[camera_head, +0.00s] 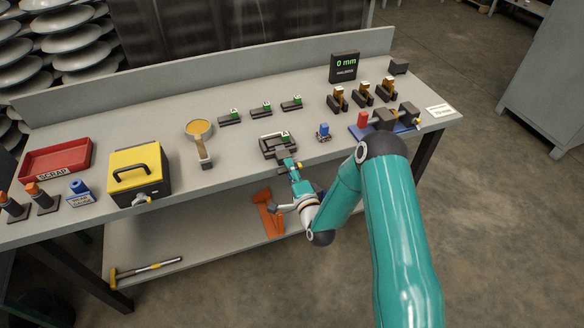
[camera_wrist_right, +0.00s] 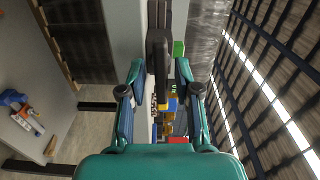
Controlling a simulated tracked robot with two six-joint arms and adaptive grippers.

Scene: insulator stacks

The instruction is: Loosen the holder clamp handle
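A dark holder (camera_head: 266,149) with a green-tagged piece in it stands at the middle of the bench's front part. My right gripper (camera_head: 285,158) is at its front edge, in front of part of it. In the right wrist view the two fingers of my right gripper (camera_wrist_right: 160,92) stand apart. A dark bar (camera_wrist_right: 157,52), which looks like the clamp handle, lies between or just beyond them. I cannot tell whether a finger touches it. My left gripper is not in view.
A blue base (camera_head: 405,129) with a red block stands to the right, and a small blue-topped piece (camera_head: 323,131) is nearer. A magnifier-like tool (camera_head: 199,130), yellow box (camera_head: 137,168) and red scrap tray (camera_head: 58,160) lie left. Small green-tagged pieces (camera_head: 261,109) stand behind.

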